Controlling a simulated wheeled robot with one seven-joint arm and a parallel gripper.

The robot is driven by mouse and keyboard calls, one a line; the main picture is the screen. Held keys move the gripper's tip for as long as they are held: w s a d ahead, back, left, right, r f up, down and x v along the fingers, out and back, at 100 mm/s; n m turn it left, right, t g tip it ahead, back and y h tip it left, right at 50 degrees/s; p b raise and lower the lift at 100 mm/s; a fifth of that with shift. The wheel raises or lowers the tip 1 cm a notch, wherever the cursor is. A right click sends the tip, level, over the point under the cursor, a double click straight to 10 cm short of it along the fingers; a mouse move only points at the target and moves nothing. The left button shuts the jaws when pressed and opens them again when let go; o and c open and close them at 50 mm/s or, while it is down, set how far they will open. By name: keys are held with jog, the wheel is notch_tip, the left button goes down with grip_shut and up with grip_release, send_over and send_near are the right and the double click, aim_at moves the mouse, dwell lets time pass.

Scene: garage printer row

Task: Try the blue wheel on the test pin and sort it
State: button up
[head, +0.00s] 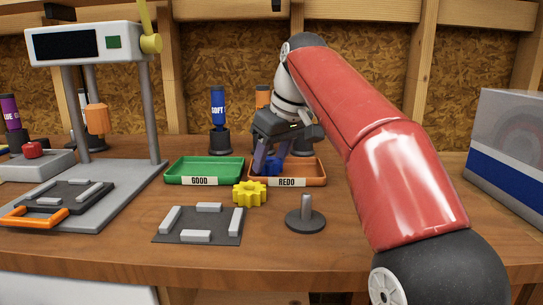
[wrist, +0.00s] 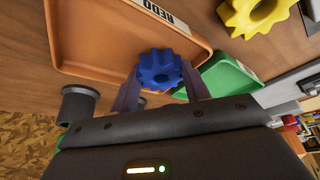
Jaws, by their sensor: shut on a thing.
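The blue wheel (head: 271,168) is a toothed gear with a centre hole. My gripper (head: 272,163) is shut on it, at the orange REDO tray (head: 316,183). In the wrist view the blue wheel (wrist: 160,69) sits between the two fingertips (wrist: 160,80), over the orange tray (wrist: 88,62). I cannot tell whether the wheel touches the tray floor. The test pin (head: 305,208) is an upright grey peg on a round dark base, bare, in front of the REDO tray. The green GOOD tray (head: 205,162) is empty, left of the REDO tray.
A yellow gear (head: 250,193) lies in front of the trays, near a dark plate with grey blocks (head: 200,236). A printer (head: 95,45) stands at the left. Bottles (head: 218,105) stand behind the trays. A clear-topped box (head: 510,145) is at the right. The front right of the table is clear.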

jog(key=shift+f, duration=0.2)
jog(key=o, duration=1.1)
